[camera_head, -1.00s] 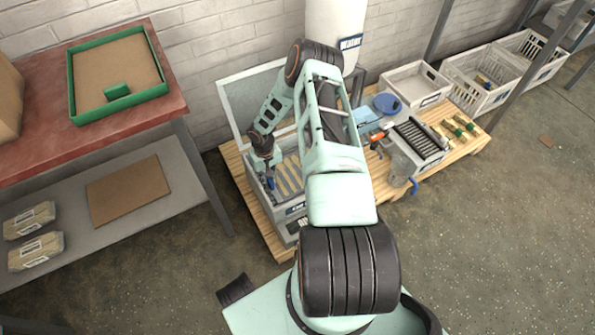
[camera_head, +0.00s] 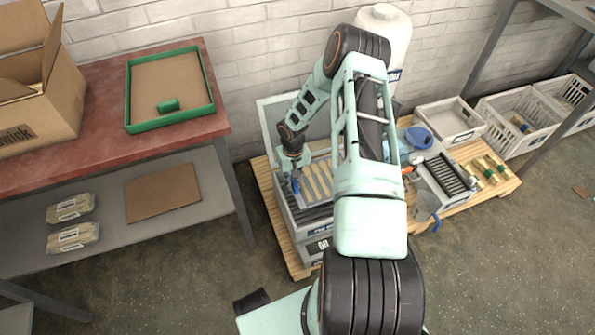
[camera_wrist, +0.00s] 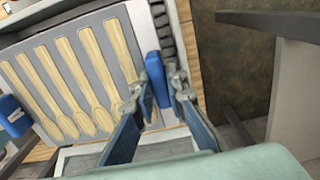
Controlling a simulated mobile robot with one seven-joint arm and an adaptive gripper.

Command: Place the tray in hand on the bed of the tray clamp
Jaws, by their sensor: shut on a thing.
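The tray (camera_wrist: 137,40) is grey and carries several wooden spoons side by side, as the wrist view shows. My gripper (camera_wrist: 160,88) is shut on the blue handle (camera_wrist: 156,70) at one edge of it. In the head view my gripper (camera_head: 295,180) holds the tray over a grey open-lidded box (camera_head: 318,236) with dark ribs showing inside below the tray. A device with an orange lever and a dark ribbed bed (camera_head: 448,175) stands on the pallet to the right; I cannot tell for sure that it is the tray clamp. My arm hides part of the pallet between them.
The wooden pallet (camera_head: 262,175) bears the box and device. A blue round lid (camera_head: 419,137), a white drum (camera_head: 385,35) and pale crates (camera_head: 450,122) stand nearby. A red-topped table (camera_head: 100,105) with a green-rimmed board (camera_head: 170,80) is at left.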

